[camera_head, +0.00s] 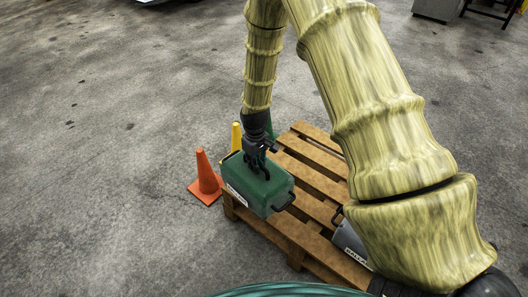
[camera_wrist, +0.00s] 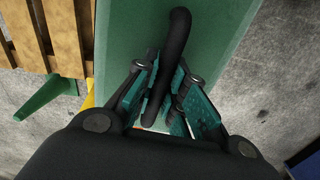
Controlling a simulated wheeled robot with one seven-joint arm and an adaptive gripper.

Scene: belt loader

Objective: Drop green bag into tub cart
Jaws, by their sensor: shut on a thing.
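The green bag (camera_head: 258,187) is box-shaped, with dark handles and a pale label on its near-left face. In the head view it is at or just above the left corner of a wooden pallet; I cannot tell whether it touches. My gripper (camera_head: 259,166) is above it, pointing down. In the wrist view my gripper (camera_wrist: 168,100) is shut on the bag's black top handle (camera_wrist: 177,50), with the green top (camera_wrist: 215,35) beneath. No tub cart is recognisable in either view.
The wooden pallet (camera_head: 312,165) also carries a grey case (camera_head: 350,240), partly hidden by my arm. An orange cone (camera_head: 204,178) stands close left of the bag, with a yellow cone (camera_head: 236,137) behind. Concrete floor is open to the left.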

